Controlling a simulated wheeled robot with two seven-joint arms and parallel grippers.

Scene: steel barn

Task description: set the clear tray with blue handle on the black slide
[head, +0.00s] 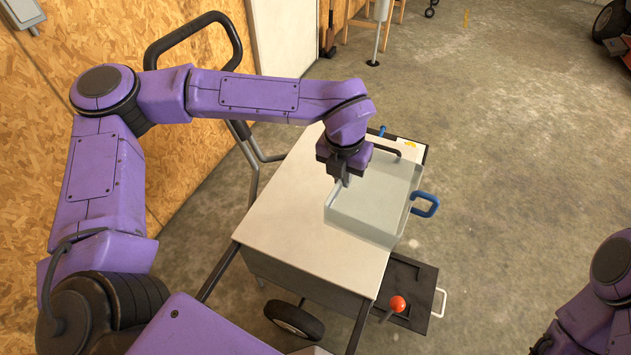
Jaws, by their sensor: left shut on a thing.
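The clear tray (362,218) is a see-through box with a blue handle (425,204) on its right side. It is over the right part of the pale cart top, with the handle out past the edge. My left gripper (346,179) points down and is shut on the tray's left wall. I cannot tell whether the tray touches the top. The black slide (425,274) sticks out low at the cart's right front, below the tray, with a pale pull handle (439,303). My right arm shows at the lower right; its gripper is out of frame.
The cart top (284,206) is bare on its left. A red ball knob (397,303) stands up by the slide's front. A dark bar (384,147) and a yellow label (408,143) are behind the tray. Concrete floor (510,150) is open to the right.

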